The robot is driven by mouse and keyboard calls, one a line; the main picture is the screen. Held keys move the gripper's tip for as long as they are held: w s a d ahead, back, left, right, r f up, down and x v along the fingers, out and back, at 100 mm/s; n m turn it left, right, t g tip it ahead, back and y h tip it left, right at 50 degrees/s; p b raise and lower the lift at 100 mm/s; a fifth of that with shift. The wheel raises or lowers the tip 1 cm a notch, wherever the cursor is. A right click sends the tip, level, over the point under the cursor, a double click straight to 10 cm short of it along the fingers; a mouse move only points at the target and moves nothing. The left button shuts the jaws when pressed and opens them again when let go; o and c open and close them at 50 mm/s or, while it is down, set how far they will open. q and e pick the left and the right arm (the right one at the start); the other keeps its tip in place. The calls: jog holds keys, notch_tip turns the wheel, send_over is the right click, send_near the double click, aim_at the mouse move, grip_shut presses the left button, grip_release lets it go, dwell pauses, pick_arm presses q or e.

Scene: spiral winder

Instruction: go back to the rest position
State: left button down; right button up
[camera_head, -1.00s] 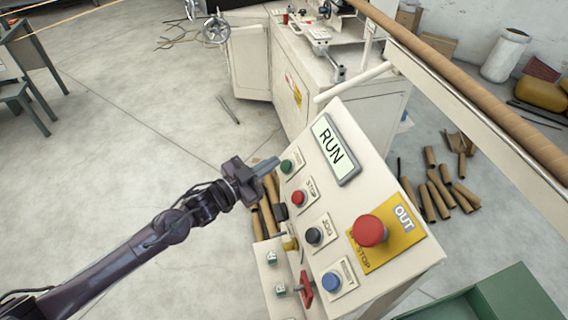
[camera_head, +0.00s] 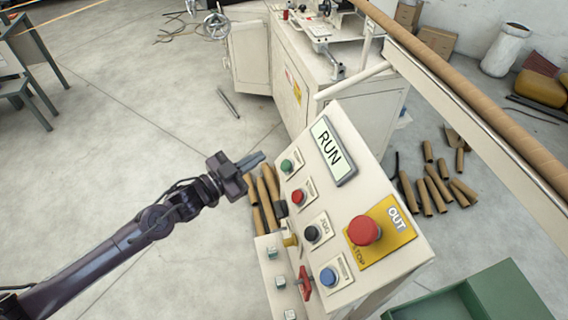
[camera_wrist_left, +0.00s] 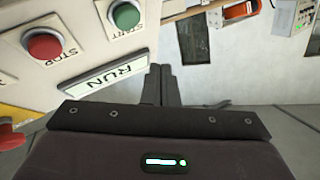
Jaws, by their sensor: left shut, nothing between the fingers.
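My left gripper (camera_head: 252,161) is shut and empty. In the head view it hangs just left of the upper left edge of the control panel (camera_head: 375,205), close to the green start button (camera_head: 287,166) and apart from it. The panel display (camera_head: 332,149) reads RUN. In the left wrist view the shut fingers (camera_wrist_left: 160,84) point ahead. The green button (camera_wrist_left: 126,15) and the red stop button (camera_wrist_left: 43,44) lie to their left. My right gripper is not in view.
A large red emergency button (camera_head: 364,230) sits on the panel's yellow plate. A long cardboard tube (camera_head: 460,100) runs along a rail at the upper right. Cut tubes (camera_head: 436,190) lie on the floor behind. A green bin (camera_head: 480,295) stands at lower right.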

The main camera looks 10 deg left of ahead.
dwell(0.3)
pick_arm(q)
jog(key=a+f+n+y, duration=0.2)
jog(key=a+f+y, duration=0.15)
jog(key=f, duration=0.45)
jog(key=a+f+n+y, duration=0.2)
jog(key=a+f+y, duration=0.15)
jog(key=f, duration=0.45)
jog(key=s+a+f+n+g+y, duration=0.25)
jog(key=s+f, duration=0.25)
jog(key=f, duration=0.4)
jog(key=s+a+f+n+g+y, duration=0.1)
jog(key=s+a+f, duration=0.3)
jog(key=f, duration=0.5)
jog(key=s+f+n+g+y, duration=0.2)
jog(key=s+f+g, duration=0.2)
jog(key=s+f, duration=1.1)
jog(key=s+d+f+g, duration=0.2)
jog(key=s, duration=0.8)
jog(key=s+d+f+g, duration=0.1)
jog(key=s+g, duration=0.1)
jog(key=s, duration=0.8)
jog(key=shift+s+d+f+g, duration=0.3)
jog(key=shift+d+f+g, duration=0.05)
jog(key=shift+d+f, duration=0.05)
